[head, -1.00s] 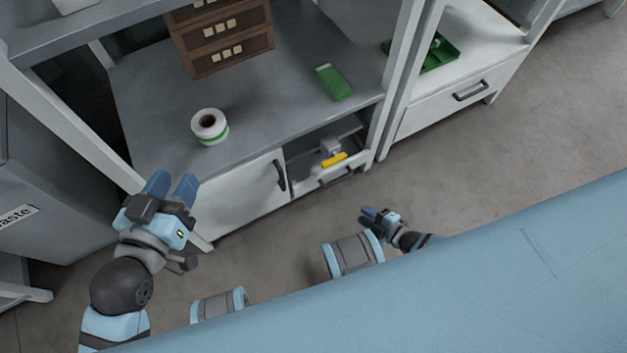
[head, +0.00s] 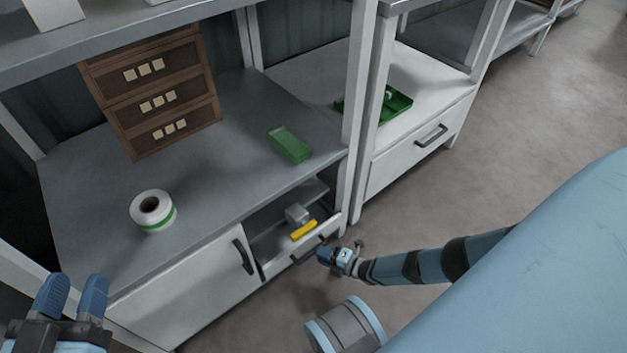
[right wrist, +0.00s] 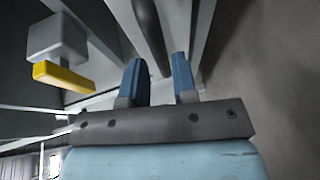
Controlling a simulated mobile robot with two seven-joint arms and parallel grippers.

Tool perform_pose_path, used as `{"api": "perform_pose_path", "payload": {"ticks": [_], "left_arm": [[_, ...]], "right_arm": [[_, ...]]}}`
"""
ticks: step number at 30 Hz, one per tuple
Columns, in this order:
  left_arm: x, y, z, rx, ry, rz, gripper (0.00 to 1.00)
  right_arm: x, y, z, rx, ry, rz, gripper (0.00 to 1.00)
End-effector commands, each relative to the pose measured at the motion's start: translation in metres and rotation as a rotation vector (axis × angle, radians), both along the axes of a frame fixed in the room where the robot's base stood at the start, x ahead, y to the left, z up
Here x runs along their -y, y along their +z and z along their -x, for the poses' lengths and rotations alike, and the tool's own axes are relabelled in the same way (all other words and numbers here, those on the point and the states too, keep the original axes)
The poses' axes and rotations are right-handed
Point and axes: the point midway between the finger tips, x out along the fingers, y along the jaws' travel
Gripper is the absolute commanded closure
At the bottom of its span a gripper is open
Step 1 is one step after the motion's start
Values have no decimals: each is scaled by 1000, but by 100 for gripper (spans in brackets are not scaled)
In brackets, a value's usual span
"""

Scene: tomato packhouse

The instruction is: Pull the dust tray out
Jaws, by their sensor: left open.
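The dust tray appears to be the low pull-out with a white front (head: 274,276) in the bench's lower opening; its dark bar handle (head: 307,251) faces me. My right gripper (head: 323,256) is at the right end of this handle. In the right wrist view its blue fingers (right wrist: 160,68) are apart, with a dark bar (right wrist: 150,35) just beyond and between the tips; contact cannot be told. A grey block with a yellow bar (head: 303,229) sits in the opening above the front. My left gripper (head: 72,282) is open and empty at the lower left.
A white cupboard door (head: 190,295) with a handle adjoins on the left. On the bench top are a label roll (head: 153,210), a green box (head: 289,144) and brown drawers (head: 160,100). A bench post (head: 357,130) stands close right. The floor in front is clear.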

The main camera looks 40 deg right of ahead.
Motion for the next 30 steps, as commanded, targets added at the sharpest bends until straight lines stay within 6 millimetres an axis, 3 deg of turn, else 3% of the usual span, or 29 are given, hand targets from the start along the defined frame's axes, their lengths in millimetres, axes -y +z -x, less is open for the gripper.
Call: {"api": "perform_pose_path", "payload": {"ticks": [6, 18, 22, 30], "left_arm": [[-3, -1, -5, 72, 5, -42, 57], [-5, 4, -6, 102, 3, -58, 57], [-5, 3, -5, 101, 2, -60, 57], [-5, 4, -5, 98, 3, -57, 57]], "right_arm": [[-13, -8, -26, 0, 1, 0, 74], [-17, -7, -32, -1, 0, 0, 74], [-16, -7, -32, -1, 0, 0, 100], [-18, -7, -30, -2, 0, 0, 100]]}}
